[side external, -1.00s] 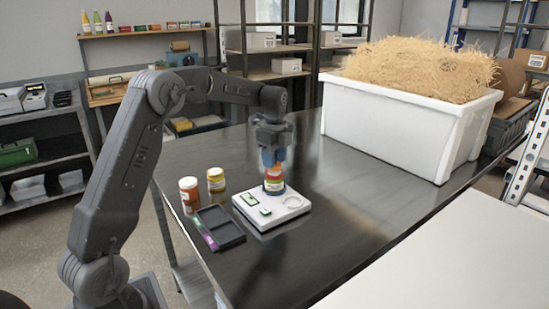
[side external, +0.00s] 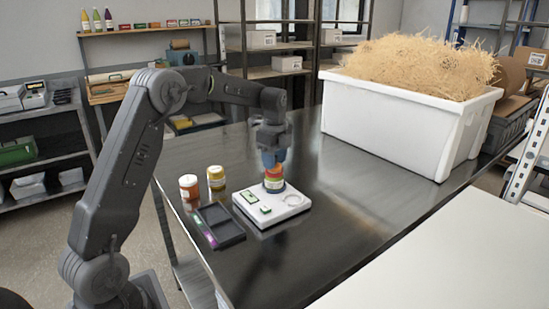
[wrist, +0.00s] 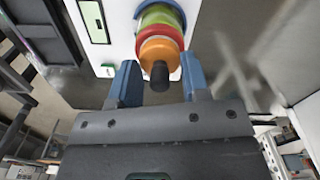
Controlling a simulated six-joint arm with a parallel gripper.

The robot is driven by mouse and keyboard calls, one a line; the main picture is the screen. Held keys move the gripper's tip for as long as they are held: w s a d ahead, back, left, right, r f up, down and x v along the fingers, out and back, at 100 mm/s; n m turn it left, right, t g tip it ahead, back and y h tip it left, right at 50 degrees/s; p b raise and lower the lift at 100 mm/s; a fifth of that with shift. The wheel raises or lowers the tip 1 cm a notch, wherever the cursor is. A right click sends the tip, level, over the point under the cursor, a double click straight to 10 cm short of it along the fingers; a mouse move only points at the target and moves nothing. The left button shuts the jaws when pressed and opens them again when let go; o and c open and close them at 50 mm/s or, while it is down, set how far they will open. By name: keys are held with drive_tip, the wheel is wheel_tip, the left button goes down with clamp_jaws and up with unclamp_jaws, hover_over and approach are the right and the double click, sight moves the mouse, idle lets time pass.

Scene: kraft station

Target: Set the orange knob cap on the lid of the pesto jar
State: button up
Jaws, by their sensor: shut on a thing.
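The orange knob cap (wrist: 158,50), a disc with a dark knob (wrist: 160,75), tops a stack of coloured rings in the wrist view. In the side view my gripper (side external: 273,157) is directly over the stack. I cannot tell whether cap and lid touch.
A white device (side external: 270,212) with a small display and a ring mark carries the stack. An orange jar (side external: 189,189) and a yellow-lidded jar (side external: 216,178) stand left. A dark tray (side external: 218,227) lies in front. A white bin of straw (side external: 398,125) stands at the right.

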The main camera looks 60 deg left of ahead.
drive_tip(key=shift+f, duration=0.15)
idle(0.8)
drive_tip(key=o, duration=1)
drive_tip(key=shift+o, duration=0.2)
drive_tip(key=shift+r, duration=4)
drive_tip(key=s+d+r+n+t, duration=0.2)
drive_tip(key=s+d+r+n, duration=0.15)
drive_tip(key=s+d, duration=0.35)
drive_tip(key=s+d+r+n+t, duration=0.1)
drive_tip(key=s+d+r+n, duration=0.1)
drive_tip(key=s+d+n, duration=0.35)
drive_tip(key=s+d+f+n+t, duration=0.1)
drive_tip(key=s+d+f+n, duration=0.2)
drive_tip(key=s, duration=0.4)
drive_tip(key=s+d+f+n+t, duration=0.1)
drive_tip(key=s+d+f+n, duration=0.2)
drive_tip(key=s+d, duration=0.2)
drive_tip(key=s, duration=0.3)
drive_tip(key=shift+s+d+t, duration=0.2)
drive_tip(key=shift+s+t, duration=0.05)
drive_tip(key=shift+t, duration=0.05)
